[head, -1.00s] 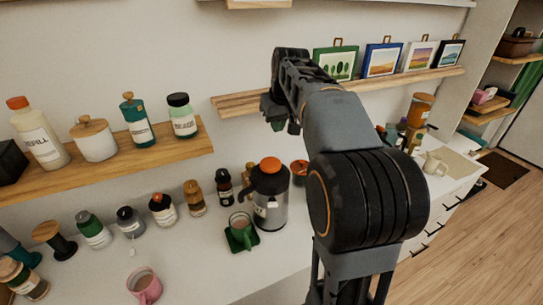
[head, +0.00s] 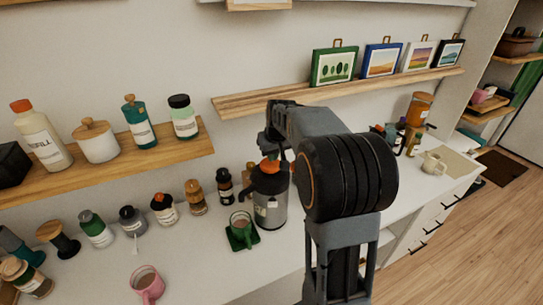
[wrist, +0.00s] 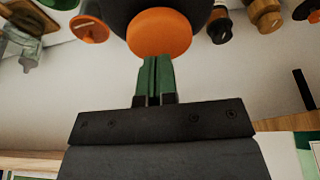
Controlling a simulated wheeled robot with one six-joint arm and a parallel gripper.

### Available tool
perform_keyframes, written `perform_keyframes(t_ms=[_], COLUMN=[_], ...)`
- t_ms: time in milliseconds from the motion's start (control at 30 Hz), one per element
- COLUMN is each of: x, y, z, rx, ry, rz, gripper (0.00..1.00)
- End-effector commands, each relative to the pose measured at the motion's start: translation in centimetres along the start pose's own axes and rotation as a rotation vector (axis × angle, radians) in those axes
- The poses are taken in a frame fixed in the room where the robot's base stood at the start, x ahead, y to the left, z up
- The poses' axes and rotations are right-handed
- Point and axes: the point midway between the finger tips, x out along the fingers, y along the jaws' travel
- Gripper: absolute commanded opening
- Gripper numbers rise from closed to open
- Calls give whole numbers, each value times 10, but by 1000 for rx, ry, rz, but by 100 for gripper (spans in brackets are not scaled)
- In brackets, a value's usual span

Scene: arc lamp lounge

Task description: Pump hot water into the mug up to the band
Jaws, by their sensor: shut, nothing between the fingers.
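A grey pump flask (head: 270,211) with a dark top and an orange pump cap (head: 269,166) stands on the counter. The cap also shows in the wrist view (wrist: 160,33). A green mug (head: 241,221) stands on a green square base (head: 240,240) just left of the flask. Its inside looks brownish; I cannot make out a band or water level. My gripper (head: 271,156) is just above the cap, fingers shut and empty. In the wrist view my green fingertips (wrist: 155,60) are at the cap's edge; I cannot tell whether they touch it.
A pink mug (head: 147,283) stands at the front left of the counter (head: 205,262). Several jars and bottles line the wall, including an amber jar (head: 195,197) left of the flask. A wooden shelf (head: 237,103) with pictures is behind my arm.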

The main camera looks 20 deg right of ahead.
Motion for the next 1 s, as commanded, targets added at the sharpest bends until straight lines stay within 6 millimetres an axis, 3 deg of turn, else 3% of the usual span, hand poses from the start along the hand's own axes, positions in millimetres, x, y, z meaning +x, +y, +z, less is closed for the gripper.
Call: perform_keyframes(t_ms=[200, 633, 833, 1000], x=[11, 15, 34, 33], y=[0, 0, 0, 0], z=[3, 4, 10, 10], rx=[-1, -1, -1, -1], ry=[0, 0, -1, -2], rz=[0, 0, 0, 0], gripper=[0, 0, 0, 0])
